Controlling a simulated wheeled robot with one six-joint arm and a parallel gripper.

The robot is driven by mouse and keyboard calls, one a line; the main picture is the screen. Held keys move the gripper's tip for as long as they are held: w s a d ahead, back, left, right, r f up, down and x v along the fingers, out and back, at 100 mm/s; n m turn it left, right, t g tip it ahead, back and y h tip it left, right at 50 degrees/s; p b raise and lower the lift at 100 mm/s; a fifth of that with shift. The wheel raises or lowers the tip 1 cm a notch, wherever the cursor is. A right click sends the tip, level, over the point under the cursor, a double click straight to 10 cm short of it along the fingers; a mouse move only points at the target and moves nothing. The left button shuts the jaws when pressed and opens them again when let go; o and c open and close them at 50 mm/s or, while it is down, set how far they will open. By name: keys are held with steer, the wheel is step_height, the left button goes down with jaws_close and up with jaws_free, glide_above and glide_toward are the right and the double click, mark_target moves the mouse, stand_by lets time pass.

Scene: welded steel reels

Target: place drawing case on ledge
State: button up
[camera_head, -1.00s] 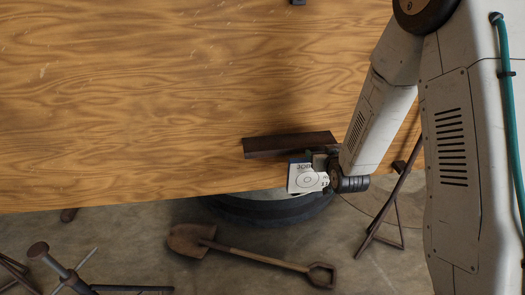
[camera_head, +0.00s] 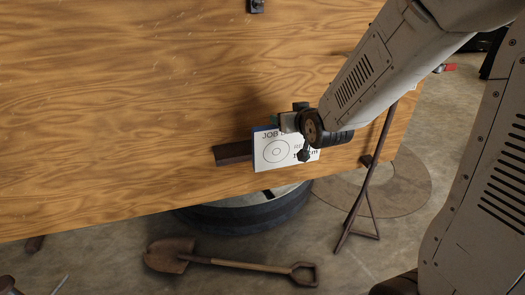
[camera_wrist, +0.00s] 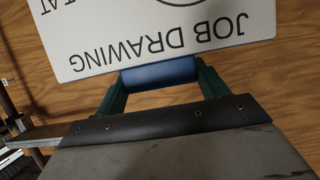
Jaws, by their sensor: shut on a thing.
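The drawing case (camera_head: 284,151) is a flat white panel with a blue edge, printed "JOB DRAWING" and a ring figure. My gripper (camera_head: 281,124) is shut on its upper edge in the head view. In the wrist view the case (camera_wrist: 150,30) appears upside down, its blue edge between my gripper's green fingers (camera_wrist: 159,76). The ledge (camera_head: 232,154) is a dark brown bar along the wooden panel. The case covers the ledge's right part in the head view; I cannot tell whether they touch.
The large wooden panel (camera_head: 130,95) fills the upper left and is mostly bare. A small dark bracket (camera_head: 256,6) is at its top. Below are a dark round drum (camera_head: 245,219) and a shovel (camera_head: 225,261) on the floor. A rusty stand (camera_head: 368,185) is at the right.

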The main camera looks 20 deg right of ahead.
steer(key=shift+r, duration=0.25)
steer(key=shift+w+a, duration=0.1)
steer(key=shift+w, duration=0.1)
steer(key=a+r+x, duration=0.1)
steer(key=a+x, duration=0.2)
steer(key=x, duration=1.2)
steer(key=shift+w+a, duration=0.2)
steer(key=shift+w, duration=0.3)
steer(key=shift+f, duration=0.2)
steer(key=o, duration=1.8)
steer(key=shift+f, duration=0.15)
